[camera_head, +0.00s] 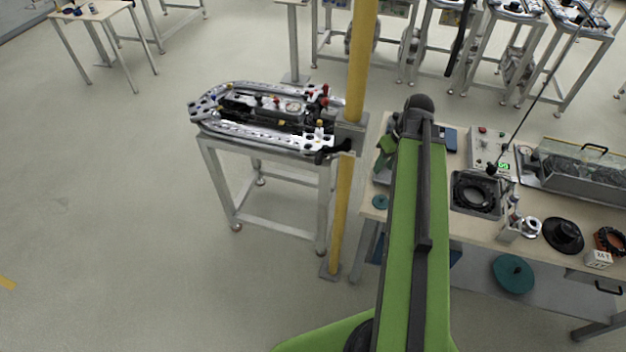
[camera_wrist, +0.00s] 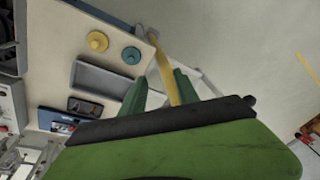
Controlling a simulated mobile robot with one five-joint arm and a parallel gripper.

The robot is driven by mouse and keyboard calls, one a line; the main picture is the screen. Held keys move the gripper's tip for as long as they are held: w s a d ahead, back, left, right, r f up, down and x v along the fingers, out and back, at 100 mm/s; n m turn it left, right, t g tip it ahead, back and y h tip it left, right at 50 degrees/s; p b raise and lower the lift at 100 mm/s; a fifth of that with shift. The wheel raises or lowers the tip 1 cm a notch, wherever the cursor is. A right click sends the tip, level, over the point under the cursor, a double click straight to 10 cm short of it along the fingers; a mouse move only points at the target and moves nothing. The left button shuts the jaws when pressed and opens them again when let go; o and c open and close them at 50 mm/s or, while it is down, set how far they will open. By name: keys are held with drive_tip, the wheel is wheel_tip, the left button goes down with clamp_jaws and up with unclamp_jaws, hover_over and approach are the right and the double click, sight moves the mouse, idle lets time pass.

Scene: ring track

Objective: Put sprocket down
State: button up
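In the wrist view, my gripper (camera_wrist: 160,88) has its two green fingers spread apart, and I see nothing held between them. A yellow disc (camera_wrist: 97,41) and a smaller teal disc (camera_wrist: 131,55) lie flat on the workbench top (camera_wrist: 60,30), beyond the fingers and to the left. Either may be the sprocket; I cannot tell which. In the head view the teal disc (camera_head: 380,202) lies near the bench's left corner, and the yellow disc is hidden behind my arm. My gripper (camera_head: 387,147) shows partly beside the arm, over the bench's left end.
A grey tray (camera_wrist: 103,80) lies on the bench near the fingers. A yellow post (camera_head: 345,200) stands by the bench's left end, beside a fixture stand (camera_head: 265,145). A larger teal disc (camera_head: 513,273) is below the bench top.

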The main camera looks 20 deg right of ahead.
drive_tip(key=w+a+m+g+h, duration=0.1)
drive_tip(key=w+a, duration=0.1)
drive_tip(key=a, duration=2.5)
drive_tip(key=shift+w+a+f+g+h, duration=0.15)
drive_tip(key=shift+w+f+g+h, duration=0.05)
drive_tip(key=shift+w+g+h, duration=0.1)
wheel_tip(320, 180, down, 14)
drive_tip(key=b, duration=1.4)
drive_tip(key=shift+f, duration=0.2)
